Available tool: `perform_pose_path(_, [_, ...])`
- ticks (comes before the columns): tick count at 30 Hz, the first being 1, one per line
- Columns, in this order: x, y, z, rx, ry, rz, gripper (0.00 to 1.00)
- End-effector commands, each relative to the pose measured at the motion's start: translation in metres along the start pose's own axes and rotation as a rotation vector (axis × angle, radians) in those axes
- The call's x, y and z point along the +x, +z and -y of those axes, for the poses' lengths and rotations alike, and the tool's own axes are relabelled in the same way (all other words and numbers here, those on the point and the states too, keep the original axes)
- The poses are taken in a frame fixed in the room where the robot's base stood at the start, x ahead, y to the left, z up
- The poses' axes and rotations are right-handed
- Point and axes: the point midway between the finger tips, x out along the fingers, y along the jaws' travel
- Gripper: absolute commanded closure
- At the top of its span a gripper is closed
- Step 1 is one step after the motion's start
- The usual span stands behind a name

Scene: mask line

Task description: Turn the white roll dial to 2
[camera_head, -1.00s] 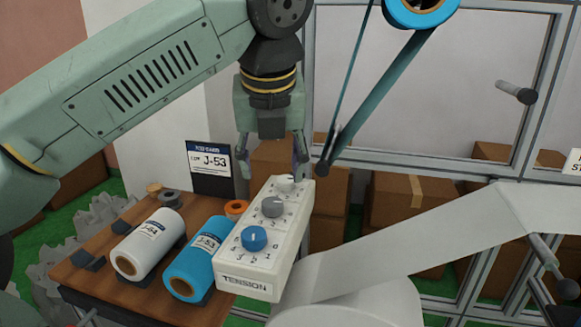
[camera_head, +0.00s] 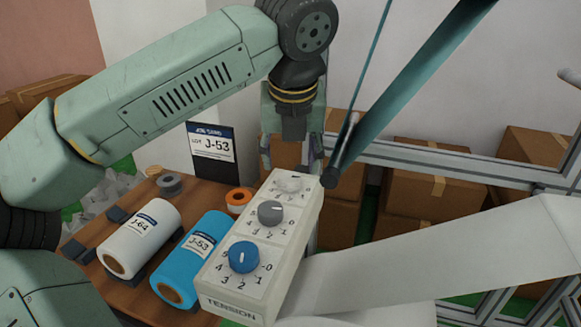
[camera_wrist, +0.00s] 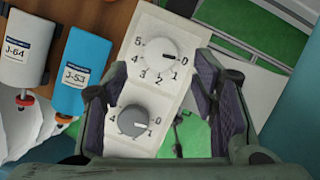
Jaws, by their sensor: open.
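The white dial (camera_head: 289,184) is at the far end of the pale tension panel (camera_head: 215,268), beyond the grey dial (camera_head: 270,212) and the blue dial (camera_head: 243,257). In the wrist view the white dial (camera_wrist: 158,54) has a scale from 0 to 5. Its faint pointer mark appears to face right, near 0. My gripper (camera_head: 291,160) is open above the white dial, pointing down. In the wrist view its two fingers (camera_wrist: 160,75) stand either side of the panel, with the white dial between and beyond them, apart from it. The grey dial (camera_wrist: 133,120) shows nearer.
A white J-64 roll (camera_head: 140,238) and a blue J-53 roll (camera_head: 192,259) lie left of the panel on a wooden table (camera_head: 133,298). A J-53 lot sign (camera_head: 212,150) stands behind. A dark-ended bar (camera_head: 333,178) is close right of my gripper. A pale web (camera_head: 440,255) runs right.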

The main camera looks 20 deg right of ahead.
Motion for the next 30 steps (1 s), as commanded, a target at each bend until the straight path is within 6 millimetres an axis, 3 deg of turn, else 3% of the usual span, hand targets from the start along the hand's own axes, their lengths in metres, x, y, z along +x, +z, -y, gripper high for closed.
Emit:
perform_pose_path(9, [0.044, 0.001, 0.000, -0.001, 0.000, -0.001, 0.47])
perform_pose_path(20, [0.050, 0.000, 0.000, 0.000, 0.000, 0.001, 0.47])
perform_pose_path(30, [0.050, 0.000, 0.000, -0.001, 0.000, 0.001, 0.69])
